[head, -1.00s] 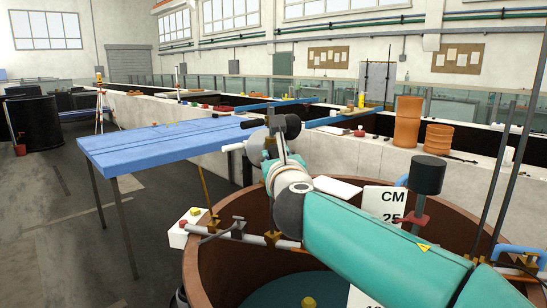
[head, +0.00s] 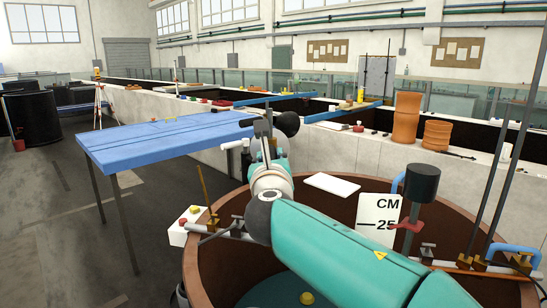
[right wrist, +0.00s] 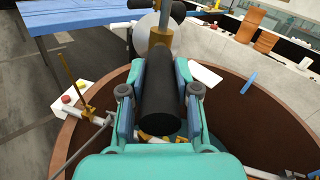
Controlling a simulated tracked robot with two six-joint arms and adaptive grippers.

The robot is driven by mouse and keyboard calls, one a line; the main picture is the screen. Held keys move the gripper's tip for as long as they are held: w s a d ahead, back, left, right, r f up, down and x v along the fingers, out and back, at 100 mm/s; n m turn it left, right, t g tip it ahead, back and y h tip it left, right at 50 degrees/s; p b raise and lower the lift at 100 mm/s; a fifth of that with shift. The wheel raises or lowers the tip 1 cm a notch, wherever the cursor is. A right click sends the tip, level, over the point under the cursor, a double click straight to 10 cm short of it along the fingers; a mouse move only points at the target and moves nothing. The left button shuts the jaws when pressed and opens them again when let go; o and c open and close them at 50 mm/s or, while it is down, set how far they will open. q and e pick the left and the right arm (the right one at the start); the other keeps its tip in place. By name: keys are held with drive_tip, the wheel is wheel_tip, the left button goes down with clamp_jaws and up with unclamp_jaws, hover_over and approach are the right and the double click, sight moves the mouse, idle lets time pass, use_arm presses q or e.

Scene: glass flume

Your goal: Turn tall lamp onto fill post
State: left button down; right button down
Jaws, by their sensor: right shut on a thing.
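My right gripper (head: 266,152) is at the end of the teal arm, above the far left rim of the brown tub. In the right wrist view its fingers (right wrist: 157,92) are shut on a black cylinder (right wrist: 160,100), which looks like the lamp's body. A brass collar, a grey upright rod (head: 261,126), a white tube (head: 232,145) and a black rounded end (head: 287,124) show around its far end. A second black cylinder (head: 422,181) stands on a grey post with a red lever at the tub's right. I cannot tell which post is the fill post. My left gripper is out of view.
The brown tub (head: 200,275) holds a white CM scale board (head: 379,216). A clamped rail (head: 232,235) and a tilted brass rod (head: 206,188) are at its left. Tall dark rods rise at the right. A blue table (head: 165,142) stands behind, beside the long flume wall.

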drive_tip(key=c, duration=0.8)
unclamp_jaws()
drive_tip(key=shift+c, duration=0.2)
drive_tip(key=s+d, duration=0.1)
drive_tip(key=s, duration=1.1)
drive_tip(key=shift+d, duration=0.1)
